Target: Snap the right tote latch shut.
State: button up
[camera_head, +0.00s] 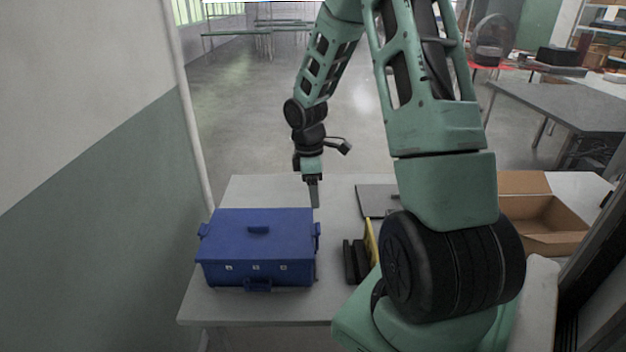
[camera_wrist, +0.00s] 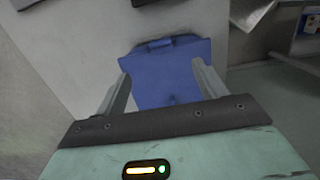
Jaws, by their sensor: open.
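The closed blue tote (camera_head: 258,245) stands on the left part of the white table. It has a handle on its lid, a front latch (camera_head: 257,285) and a latch on each side. The right latch (camera_head: 317,236) stands along the tote's right side; whether it is snapped cannot be told. My gripper (camera_head: 315,200) points down beside the tote's back right corner, above the table. It is open and empty. In the wrist view the blue tote (camera_wrist: 168,75) shows between and beyond my gripper's two fingers (camera_wrist: 160,85).
The white table (camera_head: 255,308) has free room in front of the tote. Dark and yellow items (camera_head: 355,262) stand to the tote's right, with a flat grey item (camera_head: 375,198) behind them. An open cardboard box (camera_head: 545,222) is at the right. A wall (camera_head: 100,210) is close on the left.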

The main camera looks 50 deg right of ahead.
jog(key=shift+w+a+r, duration=0.1)
jog(key=shift+r, duration=1.45)
jog(key=s+a+r, duration=0.1)
jog(key=a+r, duration=0.2)
jog(key=a, duration=1)
jog(key=s+a+r, duration=0.2)
jog(key=a, duration=1)
jog(key=s+a+r+y, duration=0.1)
jog(key=s+a+r, duration=0.1)
jog(key=s+a, duration=1.2)
jog(key=shift+s+r+t+b, duration=0.3)
jog(key=shift+s+r+t, duration=0.1)
jog(key=shift+s, duration=0.6)
jog(key=shift+a, duration=0.1)
